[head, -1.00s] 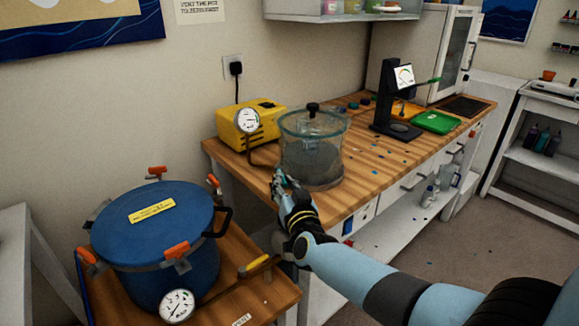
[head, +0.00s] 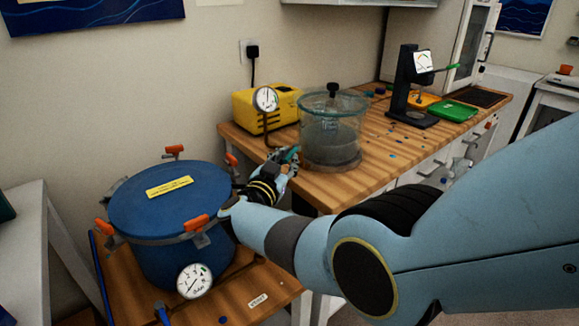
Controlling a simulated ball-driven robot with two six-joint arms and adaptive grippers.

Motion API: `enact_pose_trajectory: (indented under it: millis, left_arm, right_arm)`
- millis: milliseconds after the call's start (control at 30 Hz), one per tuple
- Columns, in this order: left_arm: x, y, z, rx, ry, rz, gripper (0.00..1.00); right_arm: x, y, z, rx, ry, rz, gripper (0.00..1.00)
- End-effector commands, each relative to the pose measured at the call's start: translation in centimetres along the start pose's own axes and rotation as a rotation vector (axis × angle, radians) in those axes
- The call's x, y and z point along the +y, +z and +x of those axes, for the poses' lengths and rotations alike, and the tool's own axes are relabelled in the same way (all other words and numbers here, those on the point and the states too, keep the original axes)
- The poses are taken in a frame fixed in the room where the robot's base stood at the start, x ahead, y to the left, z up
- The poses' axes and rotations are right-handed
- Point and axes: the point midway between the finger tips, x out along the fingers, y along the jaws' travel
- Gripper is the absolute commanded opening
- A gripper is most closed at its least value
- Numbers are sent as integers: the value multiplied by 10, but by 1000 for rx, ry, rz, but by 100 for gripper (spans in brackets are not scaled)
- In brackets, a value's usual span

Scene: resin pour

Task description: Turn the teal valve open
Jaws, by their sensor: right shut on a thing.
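The teal valve (head: 293,152) is a small teal handle at the lower left side of the clear glass chamber (head: 330,138), by the edge of the wooden bench. My right gripper (head: 288,157) is shut on the valve, its fingers covering much of it. The handle's exact angle is hard to tell at this size. My left gripper is not in view.
A yellow pump box (head: 266,107) with a dial gauge (head: 265,99) stands behind the chamber. A blue pressure pot (head: 170,205) with orange clamps sits at left, close to my right forearm. A black stand (head: 405,95) and green tray (head: 453,115) are farther right.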

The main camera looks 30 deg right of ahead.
Motion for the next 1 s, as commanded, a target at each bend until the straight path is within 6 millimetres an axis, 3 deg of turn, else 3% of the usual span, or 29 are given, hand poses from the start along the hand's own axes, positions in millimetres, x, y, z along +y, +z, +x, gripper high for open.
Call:
enact_pose_trajectory:
  millis: [433, 467, 633, 1000]
  left_arm:
    - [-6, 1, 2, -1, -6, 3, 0]
    - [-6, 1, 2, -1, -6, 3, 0]
    - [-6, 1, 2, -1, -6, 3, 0]
    - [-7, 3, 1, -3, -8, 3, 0]
  right_arm:
    - [-1, 1, -1, -2, 8, 0, 0]
    - [-1, 1, -1, -2, 8, 0, 14]
    - [-1, 1, -1, -2, 7, 0, 35]
    - [-2, 0, -2, -2, 6, 2, 35]
